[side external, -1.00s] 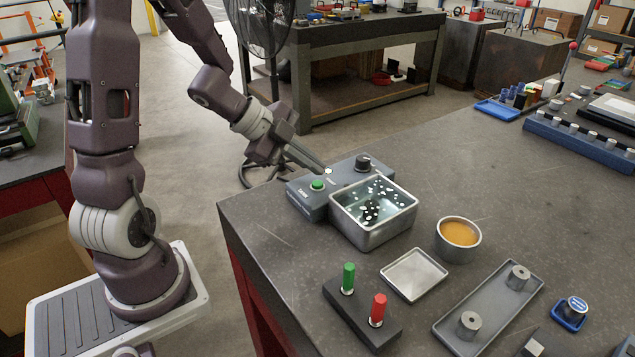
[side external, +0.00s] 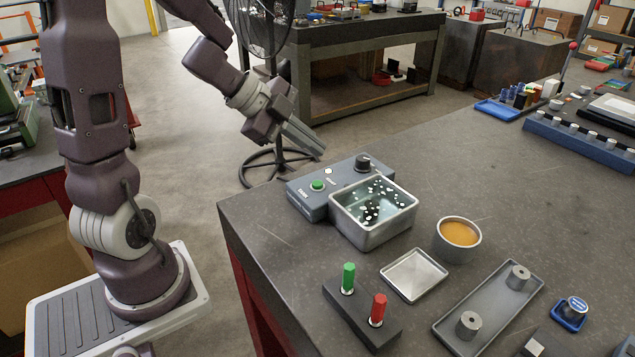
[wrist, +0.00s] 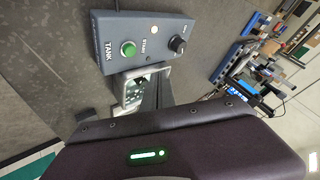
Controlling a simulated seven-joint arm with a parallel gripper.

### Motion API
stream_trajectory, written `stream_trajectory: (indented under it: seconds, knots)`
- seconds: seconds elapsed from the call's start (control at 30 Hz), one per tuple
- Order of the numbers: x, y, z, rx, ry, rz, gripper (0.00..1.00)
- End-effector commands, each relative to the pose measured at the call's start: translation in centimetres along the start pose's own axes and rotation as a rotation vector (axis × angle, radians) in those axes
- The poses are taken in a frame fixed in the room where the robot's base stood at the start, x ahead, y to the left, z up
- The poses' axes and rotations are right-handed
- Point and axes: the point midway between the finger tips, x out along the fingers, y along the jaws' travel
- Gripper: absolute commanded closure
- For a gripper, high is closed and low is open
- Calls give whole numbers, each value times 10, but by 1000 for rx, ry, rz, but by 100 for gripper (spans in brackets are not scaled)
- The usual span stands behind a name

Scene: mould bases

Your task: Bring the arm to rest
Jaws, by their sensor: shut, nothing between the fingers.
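My gripper (side external: 318,151) is shut and empty. In the side external view it hangs in the air above and behind the tank's control box (side external: 316,187), apart from it. The grey box has a green button, a white lamp and a black knob; it also shows in the wrist view (wrist: 150,58), with the labels TANK and START. The metal tank (side external: 372,226) in front of the box holds liquid with white bubbles. In the wrist view the gripper fingers (wrist: 155,95) partly hide the tank.
On the bench are an orange-filled cup (side external: 458,233), a square metal tray (side external: 414,276), a long tray with two metal cylinders (side external: 488,312), a stand with green and red handles (side external: 362,312) and a blue-based round piece (side external: 573,312).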

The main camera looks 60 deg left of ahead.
Motion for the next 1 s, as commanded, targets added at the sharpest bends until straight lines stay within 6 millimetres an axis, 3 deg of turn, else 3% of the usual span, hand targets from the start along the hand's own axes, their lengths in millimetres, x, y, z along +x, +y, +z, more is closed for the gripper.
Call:
stream_trajectory:
  seconds: [0.1,0.2,0.27,0.3,0.33,0.37,0.43,0.5,0.6,0.7,0.8,1.0]
  knots:
    - [0,-3,-1,-1,-7,-15,100]
    - [-10,-31,-13,-36,-79,-175,100]
    - [-31,-53,-23,-110,-161,-342,100]
    - [-51,-61,-28,-193,-218,-451,100]
    - [-67,-61,-30,-273,-260,-518,100]
    - [-82,-54,-32,-363,-297,-565,100]
    - [-110,-18,-34,-593,-363,-594,100]
    - [-124,36,-43,-808,-396,-512,100]
    - [-133,104,-63,-998,-406,-328,100]
    - [-139,143,-80,-1081,-399,-190,100]
    - [-142,159,-88,-1109,-397,-129,100]
    - [-142,160,-89,-1114,-398,-123,100]
